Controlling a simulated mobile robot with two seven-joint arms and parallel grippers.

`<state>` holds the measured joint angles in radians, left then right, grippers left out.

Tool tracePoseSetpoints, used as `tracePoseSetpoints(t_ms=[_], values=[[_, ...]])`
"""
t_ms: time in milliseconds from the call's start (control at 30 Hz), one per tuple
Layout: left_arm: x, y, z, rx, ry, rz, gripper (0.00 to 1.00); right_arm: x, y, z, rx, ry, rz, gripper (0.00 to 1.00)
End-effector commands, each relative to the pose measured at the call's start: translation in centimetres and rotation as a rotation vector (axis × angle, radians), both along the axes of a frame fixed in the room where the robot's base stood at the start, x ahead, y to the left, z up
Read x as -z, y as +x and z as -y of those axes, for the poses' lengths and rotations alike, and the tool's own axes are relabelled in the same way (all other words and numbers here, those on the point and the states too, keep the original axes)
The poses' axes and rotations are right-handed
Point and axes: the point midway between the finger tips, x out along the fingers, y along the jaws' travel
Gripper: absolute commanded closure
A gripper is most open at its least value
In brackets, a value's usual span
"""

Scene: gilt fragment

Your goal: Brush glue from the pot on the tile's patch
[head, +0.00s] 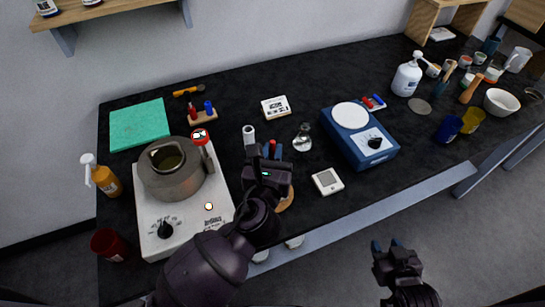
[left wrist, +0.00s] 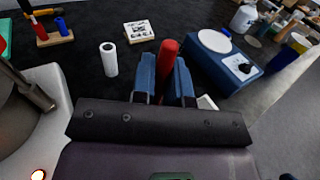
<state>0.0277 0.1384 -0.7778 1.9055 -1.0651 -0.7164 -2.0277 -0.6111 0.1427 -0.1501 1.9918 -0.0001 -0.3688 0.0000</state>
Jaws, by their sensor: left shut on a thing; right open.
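My left gripper (head: 270,158) is over the middle of the black bench, shut on a red stick (left wrist: 167,58) that stands up between its blue fingers. The stick's lower end is hidden, so I cannot tell whether it is the brush. A grey metal pot (head: 182,185) with a dark opening stands on a white hot plate (head: 150,225), left of my left gripper. A small white tile-like piece with dark marks (head: 275,107) lies flat behind the gripper; it also shows in the left wrist view (left wrist: 138,31). My right gripper (head: 393,248) is open and empty, in front of the bench.
A white cylinder (head: 249,134) and a small glass flask (head: 302,139) stand near my left gripper. A blue scale (head: 350,139) is right of it. A round wooden piece (head: 287,200) is partly hidden by my arm. A green mat (head: 140,125) lies back left.

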Motion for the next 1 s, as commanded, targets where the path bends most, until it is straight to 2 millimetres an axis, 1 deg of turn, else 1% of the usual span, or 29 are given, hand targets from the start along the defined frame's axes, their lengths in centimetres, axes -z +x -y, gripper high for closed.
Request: tracePoseSetpoints(t_ms=[33,200,533,633,1000], values=[[-0.5,0.0,0.0,0.0,-0.001,0.002,1.0,0.0,0.0,0.0,0.0,0.0,0.001,0.57],[-1.2,0.0,0.0,0.001,0.0,0.001,1.0,-0.1,0.3,0.0,-0.002,0.0,0.005,0.57],[-1.3,0.0,0.0,0.001,0.0,0.0,1.0,-0.5,1.0,-0.2,-0.006,0.0,0.018,0.57],[-1.6,0.0,0.0,0.0,0.0,0.001,1.0,-0.4,1.0,-0.2,-0.006,0.0,0.017,0.57],[-4.2,0.0,0.0,0.001,0.001,0.001,1.0,-0.1,0.3,0.0,-0.002,0.0,0.004,0.57]])
